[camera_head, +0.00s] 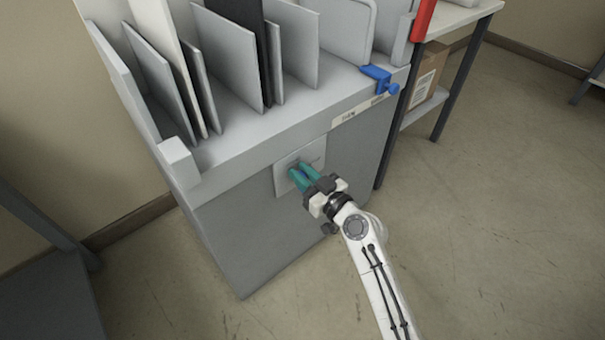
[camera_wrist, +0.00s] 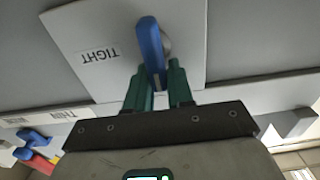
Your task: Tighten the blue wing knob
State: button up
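The blue wing knob (camera_wrist: 150,45) is on a pale square plate (camera_wrist: 190,20) marked TIGHT, upside down in the wrist view. Its wing stands nearly upright in that view, leaning slightly, with the TIGHT label to its left. In the head view, the plate (camera_head: 284,180) is on the front of a grey cabinet, and only a little blue shows between my fingers. My gripper (camera_head: 301,174) has teal fingers, which also show in the wrist view (camera_wrist: 159,82). They are close together on either side of the wing's lower end and appear to pinch it.
The grey cabinet (camera_head: 250,240) holds upright sheets and panels in its top rack. A blue clamp (camera_head: 376,73) sits on its right front edge, near a red part (camera_head: 423,18). A shelf table with a cardboard box (camera_head: 422,88) stands at right. The floor in front is clear.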

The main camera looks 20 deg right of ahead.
grip_shut()
jog(key=shift+m, duration=0.3)
jog(key=d+f+m, duration=0.1)
jog(key=m, duration=0.4)
jog(key=f+m, duration=0.1)
jog(key=m, duration=0.5)
jog(key=w+d+m, duration=0.1)
jog(key=m, duration=0.5)
jog(key=shift+d+f, duration=0.35)
jog(key=shift+f, duration=0.05)
jog(key=shift+s+f+m, duration=0.1)
jog(key=shift+m, duration=0.2)
jog(key=o, duration=0.5)
grip_release()
